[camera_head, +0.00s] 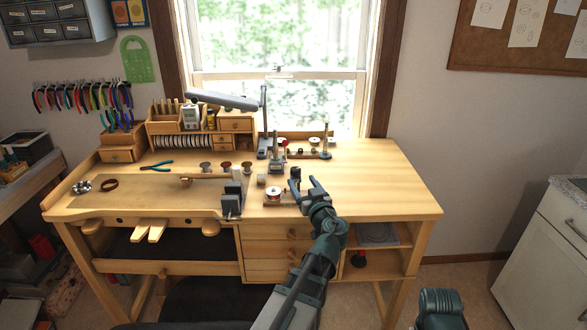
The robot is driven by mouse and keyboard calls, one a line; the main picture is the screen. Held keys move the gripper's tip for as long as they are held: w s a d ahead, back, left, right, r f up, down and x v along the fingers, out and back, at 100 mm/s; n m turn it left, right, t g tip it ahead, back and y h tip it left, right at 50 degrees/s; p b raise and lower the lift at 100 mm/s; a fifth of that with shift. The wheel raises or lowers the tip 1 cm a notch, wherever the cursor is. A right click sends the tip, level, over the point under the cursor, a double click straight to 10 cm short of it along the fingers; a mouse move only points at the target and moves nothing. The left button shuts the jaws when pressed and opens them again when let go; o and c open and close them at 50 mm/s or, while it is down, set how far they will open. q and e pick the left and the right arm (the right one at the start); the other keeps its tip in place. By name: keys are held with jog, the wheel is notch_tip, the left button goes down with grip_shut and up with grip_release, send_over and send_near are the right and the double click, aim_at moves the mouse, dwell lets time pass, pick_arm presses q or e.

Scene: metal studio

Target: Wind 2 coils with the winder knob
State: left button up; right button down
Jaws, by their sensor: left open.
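My left gripper (304,186) reaches over the front middle of the wooden workbench (375,185), its two fingers apart. A small device with a reddish-white spool (273,193) on a wooden base sits just left of the fingers; it looks like the winder. A small dark upright piece (296,172) shows right behind the fingertips. I cannot tell if it is the winder knob, or whether the fingers touch it. The gripper hides part of this spot. Wound coils cannot be made out at this size.
A grey vise-like block (232,200) stands left of the spool. Several small spools (226,166) stand behind it. A lamp (224,101) and small stands (326,140) are at the back. Blue pliers (157,166) lie at left. The bench's right side is clear.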

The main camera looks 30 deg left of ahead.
aim_at(293, 168)
pick_arm(q)
jog(key=x, duration=0.9)
jog(key=shift+w+a, duration=0.3)
grip_shut()
